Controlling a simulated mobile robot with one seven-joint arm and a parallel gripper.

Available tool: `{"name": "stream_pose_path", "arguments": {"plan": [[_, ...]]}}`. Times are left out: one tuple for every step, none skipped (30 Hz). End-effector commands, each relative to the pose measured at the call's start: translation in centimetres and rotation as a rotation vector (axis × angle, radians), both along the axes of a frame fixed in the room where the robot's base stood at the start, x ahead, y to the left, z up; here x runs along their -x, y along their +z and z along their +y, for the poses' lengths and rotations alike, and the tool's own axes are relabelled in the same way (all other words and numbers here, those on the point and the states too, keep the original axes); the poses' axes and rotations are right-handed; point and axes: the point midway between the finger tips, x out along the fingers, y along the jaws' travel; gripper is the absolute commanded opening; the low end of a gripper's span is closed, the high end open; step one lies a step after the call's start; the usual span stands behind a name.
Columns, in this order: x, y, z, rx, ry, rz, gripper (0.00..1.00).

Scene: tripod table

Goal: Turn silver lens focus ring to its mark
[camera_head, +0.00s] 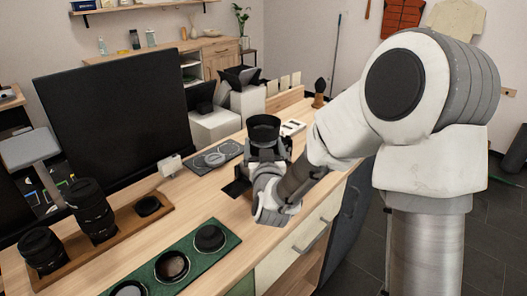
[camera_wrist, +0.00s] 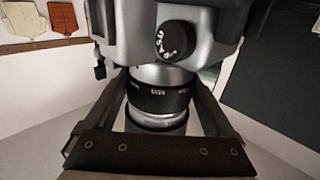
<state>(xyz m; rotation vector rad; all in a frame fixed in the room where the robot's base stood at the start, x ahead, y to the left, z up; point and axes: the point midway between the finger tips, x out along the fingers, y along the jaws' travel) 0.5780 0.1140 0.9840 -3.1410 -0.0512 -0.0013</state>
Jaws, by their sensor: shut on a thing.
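In the wrist view, a silver and black camera body (camera_wrist: 125,35) with a black dial fills the top. Below it is the silver lens (camera_wrist: 158,122), with a black ring (camera_wrist: 160,97) carrying white markings around it. My gripper (camera_wrist: 158,80) has one finger on each side of the lens and is shut on it. The exact contact and any alignment mark are hard to make out. In the head view, my gripper (camera_head: 267,158) is at the worktop, just below a dark upright cylinder (camera_head: 264,128); the silver lens is largely hidden there.
On the wooden worktop (camera_head: 225,205) are a green tray (camera_head: 196,262) with round lens parts, a wooden board (camera_head: 112,236) with black lenses, and a grey mat (camera_head: 214,155). A large black screen (camera_head: 115,110) stands behind. Worktop between tray and mat is clear.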

Motion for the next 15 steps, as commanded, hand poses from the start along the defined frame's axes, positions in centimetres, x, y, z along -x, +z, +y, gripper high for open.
{"name": "stream_pose_path", "arguments": {"plan": [[0.07, -0.29, 0.15, 0.000, -0.008, 0.003, 0.33], [0.07, -0.29, 0.14, 0.000, -0.015, 0.004, 0.33], [0.07, -0.28, 0.13, 0.000, -0.021, 0.004, 0.33], [0.07, -0.27, 0.10, 0.000, -0.026, 0.004, 0.33], [0.06, -0.26, 0.06, 0.000, -0.031, 0.005, 0.33], [0.06, -0.24, 0.05, 0.001, -0.035, 0.005, 0.33], [0.06, -0.23, 0.04, 0.001, -0.037, 0.005, 0.33], [0.05, -0.22, 0.03, 0.001, -0.039, 0.005, 0.33], [0.05, -0.20, 0.02, 0.001, -0.041, 0.005, 0.33], [0.05, -0.20, 0.02, 0.001, -0.042, 0.005, 0.33], [0.05, -0.19, 0.01, 0.001, -0.042, 0.005, 0.33], [0.05, -0.18, 0.00, 0.001, -0.043, 0.005, 0.33], [0.05, -0.18, 0.00, 0.001, -0.043, 0.005, 0.33], [0.05, -0.18, 0.00, 0.001, -0.043, 0.005, 0.33], [0.05, -0.18, 0.00, 0.000, -0.043, 0.005, 0.33]]}}
